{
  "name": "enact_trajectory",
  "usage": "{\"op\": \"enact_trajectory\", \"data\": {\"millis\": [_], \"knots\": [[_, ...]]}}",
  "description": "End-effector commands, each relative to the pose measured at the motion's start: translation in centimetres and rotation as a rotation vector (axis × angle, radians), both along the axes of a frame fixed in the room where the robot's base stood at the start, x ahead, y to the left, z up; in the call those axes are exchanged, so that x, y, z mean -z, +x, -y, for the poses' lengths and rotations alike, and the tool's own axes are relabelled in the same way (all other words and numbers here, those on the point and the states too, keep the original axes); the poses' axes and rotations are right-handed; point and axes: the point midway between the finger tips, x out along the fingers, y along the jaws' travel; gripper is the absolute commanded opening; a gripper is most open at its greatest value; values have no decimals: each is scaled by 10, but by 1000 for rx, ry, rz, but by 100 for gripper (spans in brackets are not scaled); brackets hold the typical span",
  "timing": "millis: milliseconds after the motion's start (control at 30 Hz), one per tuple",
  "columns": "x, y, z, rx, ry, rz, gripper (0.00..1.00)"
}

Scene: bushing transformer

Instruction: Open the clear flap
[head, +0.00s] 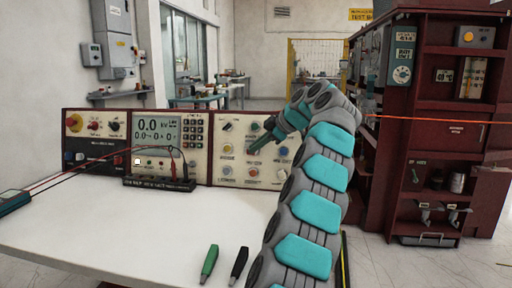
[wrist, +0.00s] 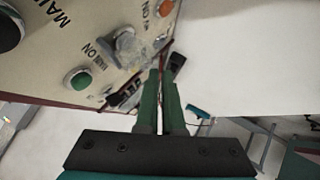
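A greyish, see-through cover, which looks like the clear flap (wrist: 128,48), sits on the cream control panel (wrist: 60,50) beside the "MAIN ON" label in the wrist view. Whether it is raised or down is hard to tell. My gripper (wrist: 161,78) has two green fingers side by side with almost no gap, and nothing shows between them. Its tips are below and right of the flap in that view, apart from it as far as I can tell. In the head view my gripper (head: 253,148) is in front of the right-hand panel; I cannot make out the flap there.
A green button (wrist: 79,79) lies near the flap. The desk (head: 120,235) is white and mostly clear, with a green-handled tool (head: 209,262) and a black one (head: 239,264) at its front. Red and black leads cross on the left. A dark red cabinet (head: 450,140) stands right.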

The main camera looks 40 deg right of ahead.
Motion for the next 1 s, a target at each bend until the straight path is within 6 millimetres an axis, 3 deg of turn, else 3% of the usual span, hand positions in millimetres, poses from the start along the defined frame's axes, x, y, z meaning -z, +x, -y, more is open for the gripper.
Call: {"op": "enact_trajectory", "data": {"millis": [1000], "knots": [[-6, 0, 1, 2, 65, -54, 0]]}}
